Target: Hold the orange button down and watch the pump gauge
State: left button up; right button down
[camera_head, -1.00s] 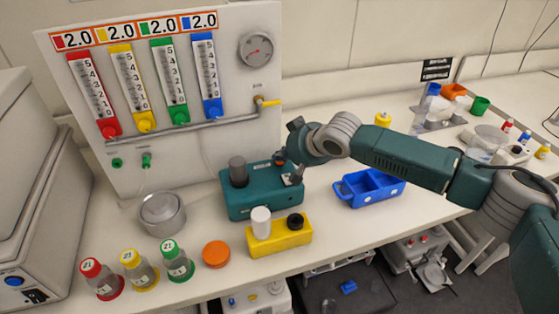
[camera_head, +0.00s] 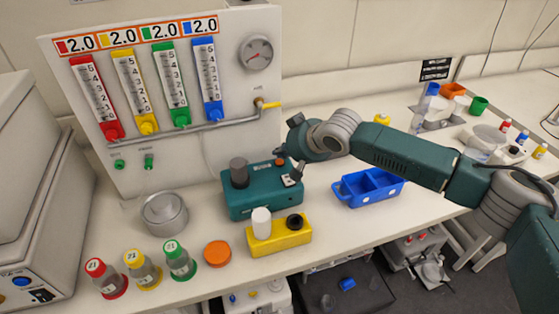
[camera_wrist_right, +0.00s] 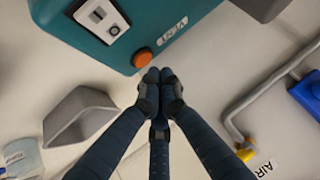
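The orange button (camera_head: 280,162) is on the back right of the teal pump box (camera_head: 250,205). It also shows in the right wrist view (camera_wrist_right: 142,58), on the box's edge. My right gripper (camera_wrist_right: 159,76) has its fingers together and empty. Its fingertips are just beside the button, and I see no clear contact. In the head view, the right gripper (camera_head: 281,153) is at the back right corner of the box. The round gauge (camera_head: 258,53) is on the upper right of the white panel; its red needle is too small to read. My left gripper is not in view.
A yellow block (camera_head: 280,237) with a white and a black cap stands in front of the pump box. A blue tray (camera_head: 366,186) is to its right. A metal pot (camera_head: 164,213), capped bottles and an orange lid (camera_head: 217,253) are at the left front.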

aim_at(281, 163)
notch_tip(281, 163, up, 5)
jog(key=p, duration=0.4)
jog(key=shift+p, duration=0.3)
jog(key=shift+f, duration=0.1)
dwell(0.5)
